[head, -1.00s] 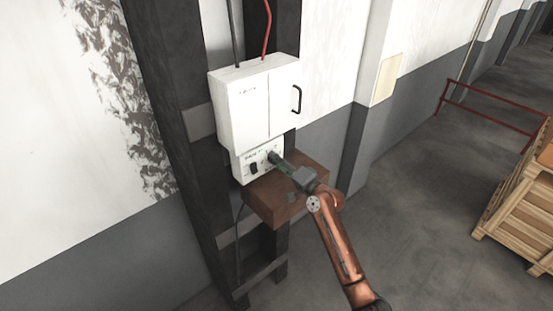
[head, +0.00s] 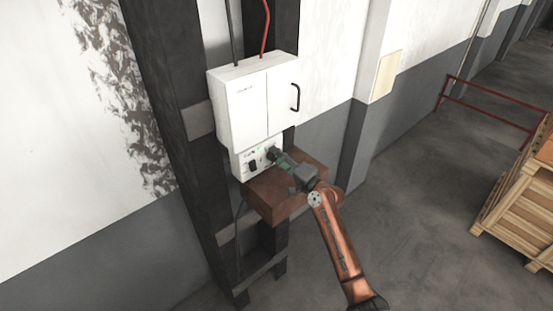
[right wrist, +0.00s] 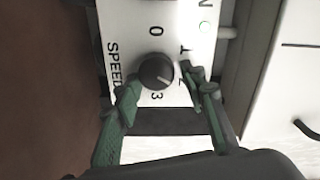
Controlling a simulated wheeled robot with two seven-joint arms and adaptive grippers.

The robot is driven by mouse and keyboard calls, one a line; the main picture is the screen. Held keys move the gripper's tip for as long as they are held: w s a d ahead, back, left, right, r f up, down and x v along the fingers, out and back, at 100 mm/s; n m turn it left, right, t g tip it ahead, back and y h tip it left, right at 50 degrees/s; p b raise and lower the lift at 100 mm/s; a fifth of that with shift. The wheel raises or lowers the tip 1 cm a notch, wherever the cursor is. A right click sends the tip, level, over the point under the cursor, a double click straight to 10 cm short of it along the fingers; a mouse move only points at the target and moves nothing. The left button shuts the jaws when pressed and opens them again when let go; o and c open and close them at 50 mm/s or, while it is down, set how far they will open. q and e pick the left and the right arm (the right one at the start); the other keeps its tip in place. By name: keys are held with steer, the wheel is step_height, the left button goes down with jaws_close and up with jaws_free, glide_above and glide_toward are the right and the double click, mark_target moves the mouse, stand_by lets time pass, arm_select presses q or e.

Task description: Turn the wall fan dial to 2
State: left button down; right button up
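The fan dial (right wrist: 157,72) is a round dark knob on a white panel (right wrist: 130,20), lettered SPEED, with 0 above it and 3 below it in the turned right wrist view. A pale mark on the knob seems to point to the lower right, toward a number partly hidden by a finger. My right gripper (right wrist: 160,88) is open, with one green finger on each side of the dial's lower part; I cannot tell whether they touch it. My left gripper is not in view.
A white cabinet (head: 250,100) with a black handle is right above the panel. A brown box-like block (head: 285,195) juts out below it. A dark switch (head: 253,165) and a small green light (right wrist: 205,27) are on the panel. Wooden crates (head: 520,215) stand far right.

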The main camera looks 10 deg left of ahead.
steer(key=shift+o, duration=0.8)
steer(key=shift+s+a+f, duration=0.1)
steer(key=shift+a, duration=0.05)
steer(key=shift+a, duration=0.1)
steer(key=shift+s, duration=0.1)
steer(key=shift+s+d+f, duration=0.15)
steer(key=shift+s+d, duration=0.05)
steer(key=shift+d, duration=0.2)
steer(key=v, duration=1.1)
steer(key=shift+d, duration=0.1)
